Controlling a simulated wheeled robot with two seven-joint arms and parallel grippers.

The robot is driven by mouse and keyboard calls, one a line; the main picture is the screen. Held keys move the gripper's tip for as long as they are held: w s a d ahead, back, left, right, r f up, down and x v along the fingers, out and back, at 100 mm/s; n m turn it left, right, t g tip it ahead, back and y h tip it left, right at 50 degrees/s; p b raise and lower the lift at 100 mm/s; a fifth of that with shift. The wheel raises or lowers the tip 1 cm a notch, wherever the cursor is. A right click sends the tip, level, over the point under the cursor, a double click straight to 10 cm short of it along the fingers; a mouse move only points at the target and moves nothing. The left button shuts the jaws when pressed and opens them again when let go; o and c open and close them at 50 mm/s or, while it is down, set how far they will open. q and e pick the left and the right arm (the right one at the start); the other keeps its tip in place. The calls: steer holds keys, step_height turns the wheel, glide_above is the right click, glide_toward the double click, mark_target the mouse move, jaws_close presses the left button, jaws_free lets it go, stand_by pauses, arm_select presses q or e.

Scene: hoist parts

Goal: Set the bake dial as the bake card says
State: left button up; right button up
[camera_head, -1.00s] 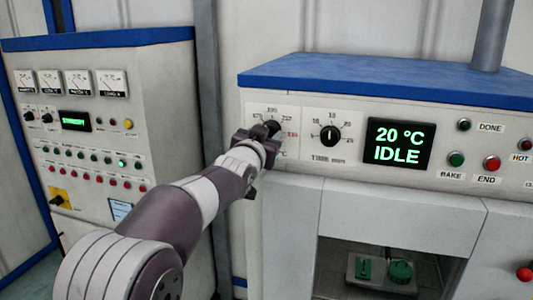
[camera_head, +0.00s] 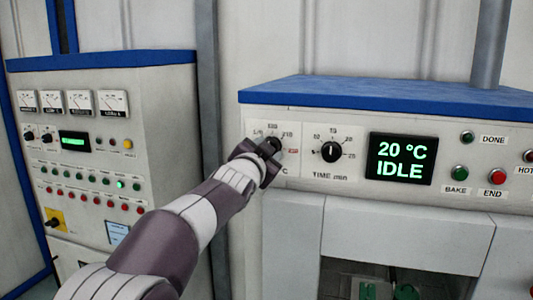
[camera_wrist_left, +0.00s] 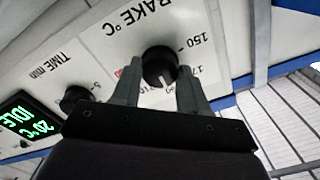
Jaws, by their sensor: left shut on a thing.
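The black bake dial (camera_wrist_left: 160,66) sits on the oven's panel under "BAKE °C" in the left wrist view. Its white mark points down in that view, toward the scale's middle figures; the exact figure is hard to read. My left gripper (camera_head: 268,148) is shut on the dial, one finger on each side, and covers most of it in the head view. The time dial (camera_head: 331,152) stands to its right. The display (camera_head: 401,159) reads 20 °C IDLE. No readable bake card shows. My right gripper is not in view.
BAKE (camera_head: 459,173) and END (camera_head: 497,177) buttons sit right of the display. Below is the oven opening with green parts (camera_head: 403,281) inside. A control cabinet (camera_head: 170,130) with meters and lamps stands at left, bearing a small blue-edged label (camera_head: 118,232), unreadable.

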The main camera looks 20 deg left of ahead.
arm_select(q)
steer(key=o, duration=0.9)
steer(key=shift+o, duration=0.8)
steer(key=shift+w+f, duration=0.1)
steer(key=shift+w, duration=0.05)
steer(key=s+b, duration=0.2)
steer(key=s, duration=1)
steer(key=shift+s+a, duration=0.25)
steer(key=shift+s, duration=0.1)
